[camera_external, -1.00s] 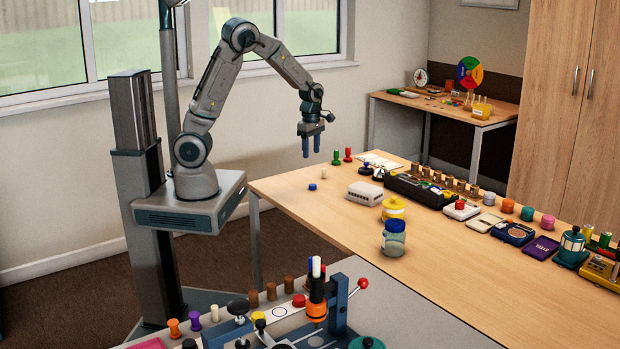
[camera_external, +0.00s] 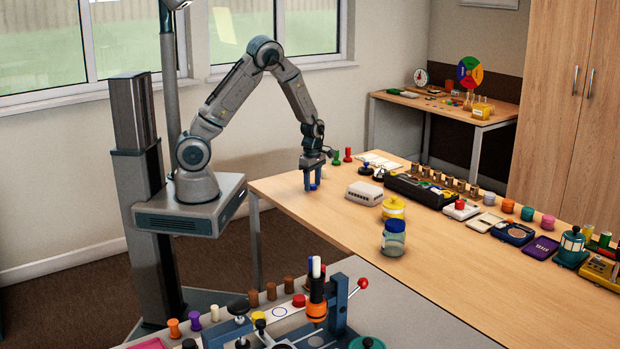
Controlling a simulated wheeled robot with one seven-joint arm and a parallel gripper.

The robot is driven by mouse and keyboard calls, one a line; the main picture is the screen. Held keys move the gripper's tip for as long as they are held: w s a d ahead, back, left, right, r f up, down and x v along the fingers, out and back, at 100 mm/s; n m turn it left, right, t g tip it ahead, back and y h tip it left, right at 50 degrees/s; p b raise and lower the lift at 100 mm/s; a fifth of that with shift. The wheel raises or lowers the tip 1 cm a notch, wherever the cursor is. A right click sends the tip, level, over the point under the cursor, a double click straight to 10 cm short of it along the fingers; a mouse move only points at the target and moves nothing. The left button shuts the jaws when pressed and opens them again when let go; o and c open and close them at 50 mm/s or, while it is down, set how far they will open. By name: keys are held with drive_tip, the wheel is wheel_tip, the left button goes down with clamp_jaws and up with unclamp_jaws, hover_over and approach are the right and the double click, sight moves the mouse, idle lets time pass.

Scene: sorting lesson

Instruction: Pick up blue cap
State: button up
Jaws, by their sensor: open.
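The blue cap (camera_external: 313,187) is a small, low disc on the wooden table (camera_external: 345,225) near its far left end.
A white box (camera_external: 364,193) stands just right of my gripper. A yellow-lidded pot (camera_external: 393,208) and a blue-lidded jar (camera_external: 393,238) are further right. The table in front of the gripper is clear.

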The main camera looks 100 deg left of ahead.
drive_tip(key=c, duration=1.1)
